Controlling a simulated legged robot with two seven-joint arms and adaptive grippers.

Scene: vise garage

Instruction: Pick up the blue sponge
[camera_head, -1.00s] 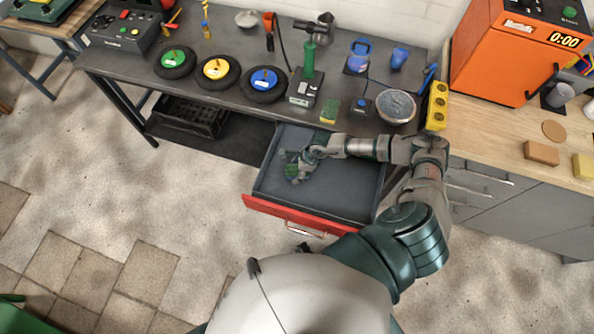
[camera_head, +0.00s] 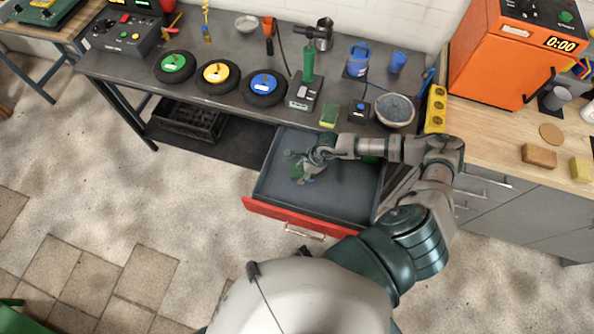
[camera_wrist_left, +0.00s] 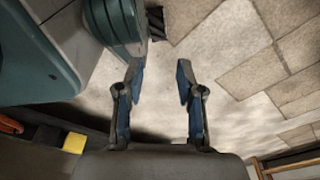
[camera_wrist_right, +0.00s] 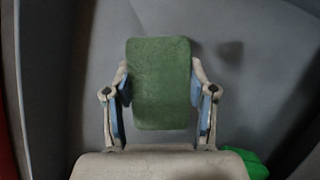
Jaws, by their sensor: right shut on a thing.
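My right gripper (camera_head: 305,172) is inside the open drawer, shut on a sponge (camera_head: 297,172). In the right wrist view the sponge (camera_wrist_right: 160,85) stands between both fingers (camera_wrist_right: 160,100) with its green scouring face toward the camera. Its other side is hidden there, so I cannot confirm that it is blue. Whether it touches the drawer floor is unclear. My left gripper (camera_wrist_left: 160,75) is open and empty above the floor in the left wrist view. It does not show in the head view.
The grey drawer (camera_head: 345,202) with a red front (camera_head: 290,218) stands pulled out below the workbench. A yellow-green sponge (camera_head: 329,116) and a bowl (camera_head: 394,109) lie on the bench above it. A bright green thing (camera_wrist_right: 247,162) shows beside the gripper in the right wrist view.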

